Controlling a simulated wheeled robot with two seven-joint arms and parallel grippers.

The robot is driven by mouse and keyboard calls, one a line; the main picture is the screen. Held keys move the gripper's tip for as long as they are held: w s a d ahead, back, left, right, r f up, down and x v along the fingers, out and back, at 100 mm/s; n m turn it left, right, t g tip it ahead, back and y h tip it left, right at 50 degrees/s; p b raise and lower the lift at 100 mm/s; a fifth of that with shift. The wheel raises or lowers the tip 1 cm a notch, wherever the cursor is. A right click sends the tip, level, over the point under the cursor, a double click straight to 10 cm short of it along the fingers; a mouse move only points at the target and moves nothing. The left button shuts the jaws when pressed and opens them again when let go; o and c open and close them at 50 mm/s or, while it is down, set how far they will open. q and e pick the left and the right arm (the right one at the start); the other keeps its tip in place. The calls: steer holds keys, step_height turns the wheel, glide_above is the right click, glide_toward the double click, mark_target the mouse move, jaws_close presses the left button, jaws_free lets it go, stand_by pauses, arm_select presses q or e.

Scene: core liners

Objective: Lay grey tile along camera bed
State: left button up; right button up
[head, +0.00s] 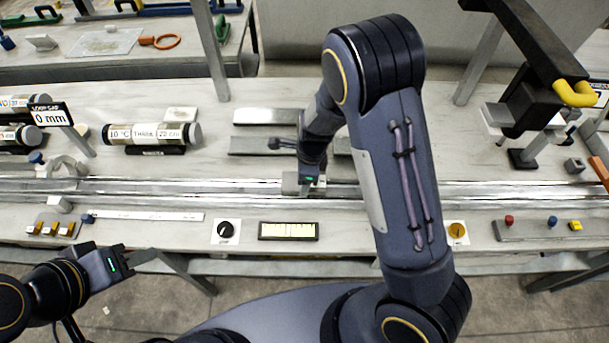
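My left gripper (122,263) hangs in front of the bench, apart from the pieces.
A black camera-like head with a yellow handle (574,93) overhangs the right side. Labelled core tubes (152,134) lie at left. Upright posts stand behind.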

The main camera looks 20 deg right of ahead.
arm_select(q)
steer(key=shift+f, duration=0.6)
arm_select(e)
steer(key=shift+f, duration=0.6)
arm_select(q)
steer(key=shift+f+b, duration=0.1)
steer(key=shift+b, duration=0.25)
arm_select(e)
steer(key=shift+f, duration=0.15)
steer(key=o, duration=1.4)
steer(key=shift+o, duration=0.2)
step_height(320, 180, up, 3)
steer(key=p, duration=0.3)
steer(key=shift+r+p, duration=1.15)
steer(key=shift+r, duration=0.8)
arm_select(q)
steer(key=shift+r, duration=2.45)
arm_select(e)
steer(key=shift+r, duration=1.1)
